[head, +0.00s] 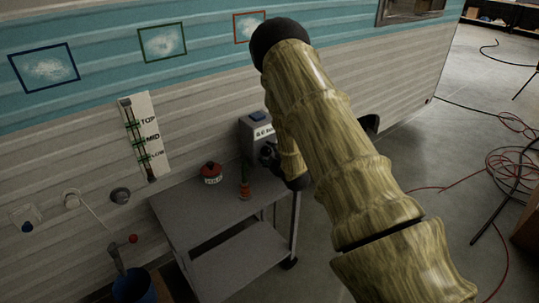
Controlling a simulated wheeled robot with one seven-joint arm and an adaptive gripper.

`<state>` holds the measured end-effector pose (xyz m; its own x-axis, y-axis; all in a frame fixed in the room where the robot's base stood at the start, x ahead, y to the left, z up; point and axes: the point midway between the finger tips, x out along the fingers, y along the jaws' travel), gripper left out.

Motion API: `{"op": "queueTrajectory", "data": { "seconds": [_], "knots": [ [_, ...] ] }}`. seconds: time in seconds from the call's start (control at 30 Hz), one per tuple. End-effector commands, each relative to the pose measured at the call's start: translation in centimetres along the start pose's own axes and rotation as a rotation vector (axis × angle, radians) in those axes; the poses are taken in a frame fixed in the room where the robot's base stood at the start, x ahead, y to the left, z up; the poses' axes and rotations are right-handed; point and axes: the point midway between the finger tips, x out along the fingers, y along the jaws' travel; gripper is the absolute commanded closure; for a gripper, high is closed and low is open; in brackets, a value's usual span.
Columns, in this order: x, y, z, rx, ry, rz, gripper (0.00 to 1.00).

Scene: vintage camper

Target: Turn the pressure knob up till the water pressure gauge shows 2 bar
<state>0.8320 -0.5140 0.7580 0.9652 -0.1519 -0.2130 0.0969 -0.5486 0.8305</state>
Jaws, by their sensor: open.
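A grey box (256,129) with a blue top patch and a small pale label stands against the camper wall at the back of the cart. It may be the pressure unit, but its label is too small to read surely. My gripper (268,155), dark and small in the head view, is open at the box's lower front. I cannot tell whether it touches the box. Any knob there is hidden by the gripper or too dark to make out. A round grey fitting (120,196) sits on the wall left of the cart; I cannot tell if it is a knob.
A grey two-shelf cart (182,207) carries a red-lidded pot (211,173) and an orange-based item (245,190). A white TOP/MID/LOW strip (148,138) hangs on the wall. A red-ended lever (132,239) stands above a blue bucket (135,288). Red cables (512,165) lie on the right floor.

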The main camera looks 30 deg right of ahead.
Motion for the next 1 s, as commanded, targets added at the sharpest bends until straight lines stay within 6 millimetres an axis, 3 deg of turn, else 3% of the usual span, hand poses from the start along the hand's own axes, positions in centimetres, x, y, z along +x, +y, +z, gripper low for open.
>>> {"op": "queueTrajectory", "data": {
  "seconds": [0.2,0.47,0.77,1.0],
  "knots": [
    [0.0,-0.03,-0.01,0.0,0.0,0.0,0.43],
    [-0.01,-0.04,-0.01,0.0,0.0,-0.001,0.89],
    [-0.02,0.01,-0.05,0.026,0.002,-0.009,0.89],
    [-0.02,0.16,-0.08,0.141,0.008,-0.045,0.89]
  ]
}}
